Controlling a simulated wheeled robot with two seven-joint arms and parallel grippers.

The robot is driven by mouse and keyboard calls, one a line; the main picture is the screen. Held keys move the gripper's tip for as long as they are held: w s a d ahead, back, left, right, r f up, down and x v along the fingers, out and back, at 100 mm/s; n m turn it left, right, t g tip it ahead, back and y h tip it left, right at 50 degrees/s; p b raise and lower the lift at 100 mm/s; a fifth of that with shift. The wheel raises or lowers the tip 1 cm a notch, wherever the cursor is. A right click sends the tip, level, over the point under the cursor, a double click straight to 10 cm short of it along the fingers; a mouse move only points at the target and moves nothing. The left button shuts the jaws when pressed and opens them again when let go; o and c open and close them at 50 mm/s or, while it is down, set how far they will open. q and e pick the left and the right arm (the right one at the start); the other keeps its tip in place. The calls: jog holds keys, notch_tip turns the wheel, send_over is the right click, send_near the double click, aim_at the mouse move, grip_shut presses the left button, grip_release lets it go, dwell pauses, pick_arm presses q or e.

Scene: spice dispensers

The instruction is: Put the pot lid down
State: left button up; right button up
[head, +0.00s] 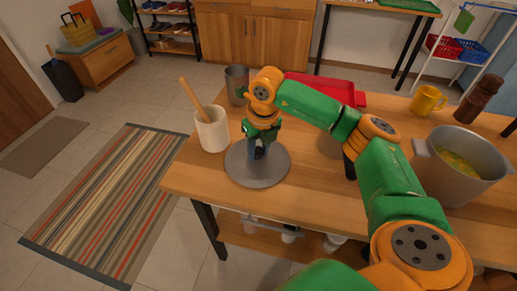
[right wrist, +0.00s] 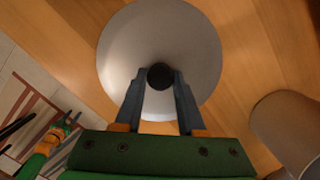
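The pot lid (head: 262,171) is a flat grey disc with a dark knob (right wrist: 160,76). It is level at the table's front left corner and looks to rest on the wood, though a small gap underneath cannot be ruled out. My right gripper (head: 257,151) points down over its centre. In the right wrist view, its fingers (right wrist: 160,80) stand on both sides of the knob and appear to touch it. The grey pot (head: 460,180) stands uncovered at the right, with yellowish food inside.
A white crock (head: 211,132) with a wooden utensil stands close behind the lid's left side. A grey metal cup (head: 237,85) and a red tray (head: 330,88) are farther back. A yellow mug (head: 427,100) and a brown mill (head: 478,100) stand back right.

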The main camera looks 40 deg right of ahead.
aim_at(262, 163)
jog(key=o, duration=0.3)
jog(key=shift+r, duration=0.1)
jog(key=shift+r, duration=0.3)
notch_tip(262, 163, up, 11)
jog(key=s+p, duration=0.1)
jog(key=s, duration=0.1)
jog(key=shift+r, duration=0.2)
jog(key=shift+a+f, duration=0.1)
